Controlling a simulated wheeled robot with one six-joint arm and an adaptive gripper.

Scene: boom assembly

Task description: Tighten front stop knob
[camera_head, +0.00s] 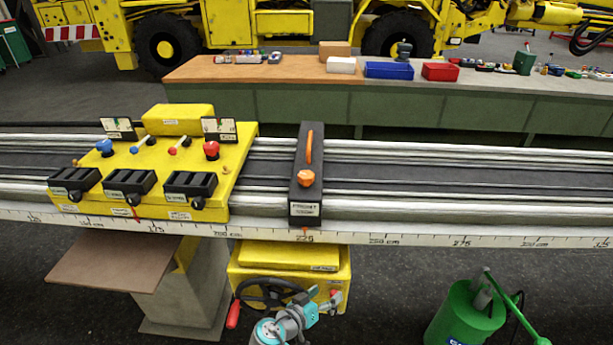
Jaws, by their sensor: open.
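The front stop is a black block (304,213) lying across the rail, with a label reading "FRONT STOP" on its near face. Its orange knob (305,178) sits on top, near the middle, with an orange strip behind it. A small orange pointer below the block is close to the 225 mark on the scale. My gripper (308,312), grey and teal, is at the bottom centre, low in front of the rail and well apart from the knob. It is open, and nothing shows between its fingers. Its fingertips are small and hard to make out.
A yellow control carriage (185,165) with levers and black trays sits on the rail (430,208), left of the stop. Below the rail are a yellow box (290,256) with a black handwheel (270,292) and a green canister (465,318). The rail right of the stop is clear.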

